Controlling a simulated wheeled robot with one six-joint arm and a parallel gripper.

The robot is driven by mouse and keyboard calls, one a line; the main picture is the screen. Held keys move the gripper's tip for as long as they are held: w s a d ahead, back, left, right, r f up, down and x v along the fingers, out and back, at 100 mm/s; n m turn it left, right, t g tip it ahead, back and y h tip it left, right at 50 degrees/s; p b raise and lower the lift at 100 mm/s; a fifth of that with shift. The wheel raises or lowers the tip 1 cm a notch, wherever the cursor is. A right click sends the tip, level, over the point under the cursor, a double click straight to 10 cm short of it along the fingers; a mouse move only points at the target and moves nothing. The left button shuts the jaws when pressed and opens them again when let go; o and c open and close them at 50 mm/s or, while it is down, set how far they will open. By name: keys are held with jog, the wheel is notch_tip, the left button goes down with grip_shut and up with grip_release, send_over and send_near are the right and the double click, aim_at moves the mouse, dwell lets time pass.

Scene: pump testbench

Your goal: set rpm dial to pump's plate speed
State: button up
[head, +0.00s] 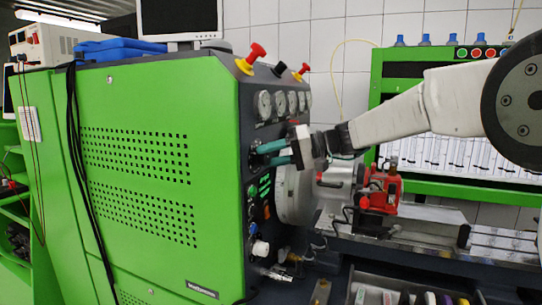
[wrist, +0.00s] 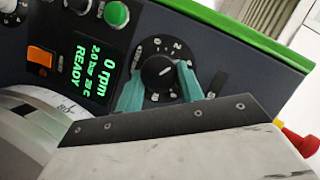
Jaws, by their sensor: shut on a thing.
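The rpm dial (wrist: 158,72) is a round black knob with a white pointer mark, on the dark control panel. In the wrist view the mark points up and to the right, and the numbers around it are partly hidden by my fingers. My gripper (wrist: 161,86) has its teal fingers on either side of the knob and is shut on it. In the head view my gripper (head: 270,153) reaches the panel below the gauges, and the dial is hidden there. The red pump (head: 383,190) sits on the bench to the right; its plate cannot be read.
A green-lettered display (wrist: 91,66) beside the dial reads 0 rpm and READY. A green button (wrist: 116,14) and an orange switch (wrist: 40,56) are close by. Gauges (head: 264,105) and a red mushroom button (head: 250,58) are above. A tray of parts (head: 390,290) is below.

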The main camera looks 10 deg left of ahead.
jog(key=m, duration=0.1)
jog(key=m+y, duration=0.1)
jog(key=m+g, duration=0.1)
jog(key=shift+w+f+m+y, duration=0.1)
jog(key=shift+f+m+y, duration=0.2)
jog(key=shift+m, duration=0.1)
jog(key=m+y, duration=0.1)
jog(key=m, duration=0.1)
jog(key=m+y, duration=0.1)
jog(key=m, duration=0.2)
jog(key=shift+f+g, duration=0.15)
jog(key=shift+g, duration=0.15)
jog(key=m+t+y, duration=0.1)
jog(key=m, duration=0.2)
jog(key=m+t+y, duration=0.1)
jog(key=m, duration=0.2)
jog(key=m+t+y, duration=0.1)
jog(key=m, duration=0.3)
jog(key=shift+s+f, duration=0.2)
jog(key=shift+f, duration=0.05)
jog(key=shift+m+t, duration=0.3)
jog(key=shift+m, duration=0.1)
jog(key=o, duration=1)
